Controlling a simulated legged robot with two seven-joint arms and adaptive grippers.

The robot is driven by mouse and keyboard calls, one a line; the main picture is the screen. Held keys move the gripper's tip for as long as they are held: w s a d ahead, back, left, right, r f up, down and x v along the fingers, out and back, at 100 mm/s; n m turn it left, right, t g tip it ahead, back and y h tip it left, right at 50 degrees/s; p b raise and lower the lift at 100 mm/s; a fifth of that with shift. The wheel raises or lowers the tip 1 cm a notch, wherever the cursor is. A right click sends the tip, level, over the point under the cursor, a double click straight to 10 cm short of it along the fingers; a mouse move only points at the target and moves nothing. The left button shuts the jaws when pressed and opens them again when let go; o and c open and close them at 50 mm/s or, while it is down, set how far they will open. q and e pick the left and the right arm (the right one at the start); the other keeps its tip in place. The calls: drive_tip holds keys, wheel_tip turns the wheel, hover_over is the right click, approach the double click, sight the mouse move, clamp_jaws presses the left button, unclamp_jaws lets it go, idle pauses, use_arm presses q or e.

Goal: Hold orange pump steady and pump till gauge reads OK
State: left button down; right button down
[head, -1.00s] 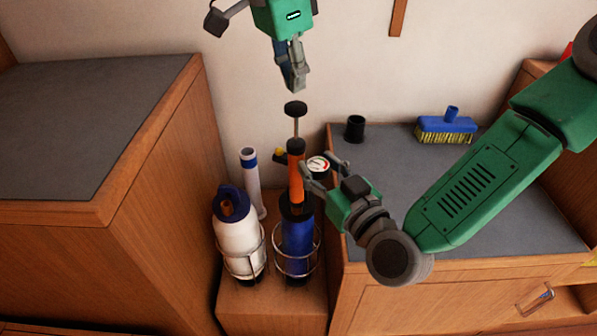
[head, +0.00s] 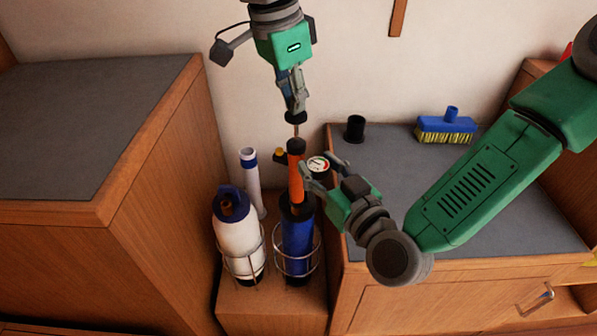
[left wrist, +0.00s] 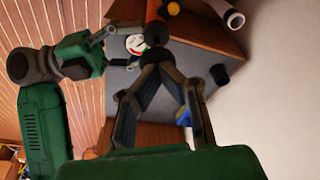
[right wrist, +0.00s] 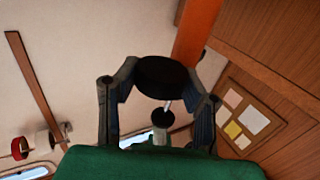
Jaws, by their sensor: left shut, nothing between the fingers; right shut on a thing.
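The orange pump (head: 296,172) stands upright above a blue bottle (head: 297,238). Its black handle (head: 296,118) tops a short stretch of visible rod. The white round gauge (head: 318,164) with coloured marks sits at the barrel's right; its needle is too small to read. The gauge also shows in the left wrist view (left wrist: 135,44). My right gripper (head: 306,172) is shut on the orange pump from the right. The orange barrel shows in the right wrist view (right wrist: 197,28). My left gripper (head: 297,108) is shut and empty, fingertips pointing down against the handle's top.
A white bottle (head: 238,240) stands in a wire holder left of the blue bottle, with a white tube (head: 251,180) behind. A black cup (head: 355,128) and a blue brush (head: 446,127) stand on the right counter (head: 440,205). The left counter (head: 85,120) is bare.

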sight(294, 121)
use_arm(q)
drive_tip(key=shift+a+x, duration=0.15)
drive_tip(key=shift+x, duration=0.75)
drive_tip(key=shift+a+x, duration=0.15)
drive_tip(key=shift+x, duration=0.7)
drive_tip(key=shift+d+v, duration=0.2)
drive_tip(key=shift+v, duration=0.95)
drive_tip(key=shift+d+v, duration=0.2)
drive_tip(key=shift+v, duration=1)
drive_tip(key=shift+d+v, duration=0.2)
drive_tip(key=shift+v, duration=0.95)
drive_tip(key=shift+w+r, duration=0.15)
drive_tip(key=shift+w, duration=0.05)
